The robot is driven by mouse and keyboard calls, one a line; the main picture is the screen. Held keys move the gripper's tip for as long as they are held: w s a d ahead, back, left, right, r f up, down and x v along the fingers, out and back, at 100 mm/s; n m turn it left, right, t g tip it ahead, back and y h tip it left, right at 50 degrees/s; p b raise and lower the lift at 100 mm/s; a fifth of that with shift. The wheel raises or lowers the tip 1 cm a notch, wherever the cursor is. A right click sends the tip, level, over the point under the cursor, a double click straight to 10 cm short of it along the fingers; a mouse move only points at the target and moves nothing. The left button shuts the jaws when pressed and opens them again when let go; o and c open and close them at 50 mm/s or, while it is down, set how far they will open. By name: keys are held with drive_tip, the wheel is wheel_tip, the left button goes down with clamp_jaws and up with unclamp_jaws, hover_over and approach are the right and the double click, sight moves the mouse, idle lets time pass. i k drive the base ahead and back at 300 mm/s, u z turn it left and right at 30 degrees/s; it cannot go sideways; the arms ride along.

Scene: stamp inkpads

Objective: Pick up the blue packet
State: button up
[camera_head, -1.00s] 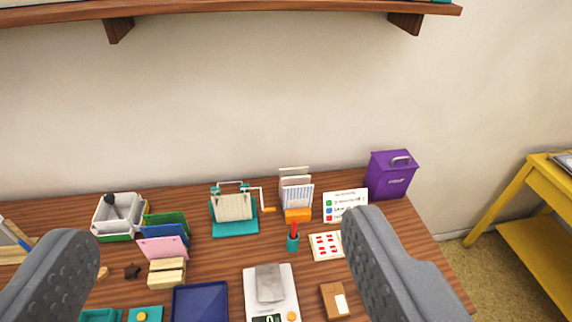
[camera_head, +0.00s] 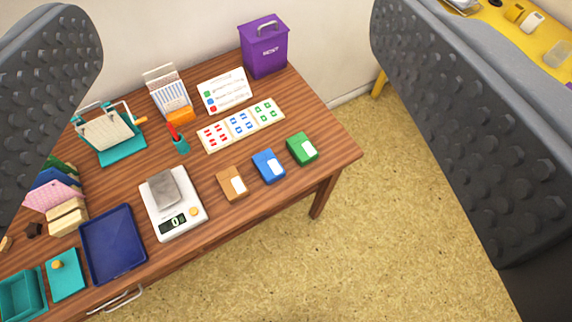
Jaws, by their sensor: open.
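The blue packet (camera_head: 268,167) lies on the wooden table near its front right edge, with a white label on it. It sits between a brown packet (camera_head: 232,183) on its left and a green packet (camera_head: 302,149) on its right. My gripper (camera_head: 250,130) is open and empty, with one dark grey finger at the left of the view and the other at the right. The packet shows between the fingers, well beyond them and not touched.
A white scale (camera_head: 180,226) with a grey block stands left of the packets. A card with coloured marks (camera_head: 241,125), a purple bin (camera_head: 264,46) and a blue tray (camera_head: 113,246) are on the table (camera_head: 215,222). A yellow table (camera_head: 488,28) stands at the upper right.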

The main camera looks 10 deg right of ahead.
sight(269, 166)
drive_tip(key=z, duration=0.85)
drive_tip(key=k, duration=0.55)
drive_tip(key=u, duration=1.1)
drive_tip(key=i, duration=1)
drive_tip(key=z, duration=0.05)
